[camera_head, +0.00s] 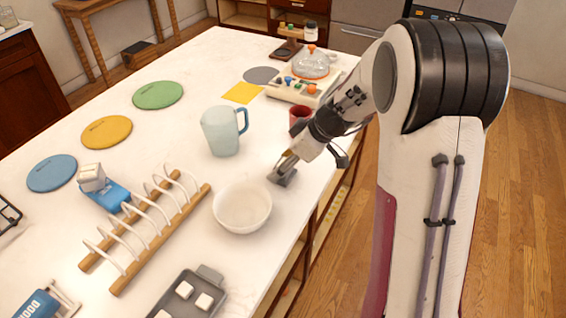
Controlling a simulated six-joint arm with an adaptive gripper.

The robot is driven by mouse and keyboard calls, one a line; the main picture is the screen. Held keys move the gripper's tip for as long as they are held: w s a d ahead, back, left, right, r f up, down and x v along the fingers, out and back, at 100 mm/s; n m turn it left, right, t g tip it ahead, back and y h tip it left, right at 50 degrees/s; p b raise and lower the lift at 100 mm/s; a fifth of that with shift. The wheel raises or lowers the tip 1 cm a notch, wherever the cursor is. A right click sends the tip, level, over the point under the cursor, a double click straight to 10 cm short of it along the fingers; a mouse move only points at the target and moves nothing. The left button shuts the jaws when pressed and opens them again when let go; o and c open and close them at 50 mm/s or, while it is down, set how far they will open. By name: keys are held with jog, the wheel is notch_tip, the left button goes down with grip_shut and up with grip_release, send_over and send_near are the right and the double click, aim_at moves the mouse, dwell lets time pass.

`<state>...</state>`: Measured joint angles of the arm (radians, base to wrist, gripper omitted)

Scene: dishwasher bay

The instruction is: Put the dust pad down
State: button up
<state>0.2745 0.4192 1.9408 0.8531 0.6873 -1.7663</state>
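My gripper (287,165) reaches down from the right, low over the white counter (325,185), just right of the white bowl (242,208). A small dark grey piece with a brownish part above it (283,176) shows at its tip, at or just above the counter. I cannot tell whether this piece is the dust pad or part of the gripper. The fingers are too small and too covered to show whether they are open or shut. I cannot make out a dust pad for certain elsewhere.
A pale blue jug (221,132) and a red cup (299,115) stand close behind my gripper. A wooden rack (150,235) and a grey tray with white blocks (190,296) lie to the left and front. Green (158,95), yellow (107,132) and blue (52,173) discs lie left.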

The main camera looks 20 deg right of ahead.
jog(key=shift+r, duration=0.15)
jog(key=shift+v, duration=0.95)
jog(key=v, duration=1)
jog(key=s+a+r+m+h, duration=0.1)
jog(key=s+a+r+m, duration=0.15)
jog(key=s, duration=0.35)
jog(key=s+a+r+m+h, duration=0.1)
jog(key=s+a+r, duration=0.25)
jog(key=s, duration=0.35)
jog(key=s+f+m+t+h, duration=0.1)
jog(key=s+m, duration=0.5)
jog(key=s, duration=0.8)
jog(key=shift+a+f+h, duration=0.2)
jog(key=shift+a+h, duration=0.15)
jog(key=shift+h, duration=0.55)
jog(key=shift+s, duration=0.1)
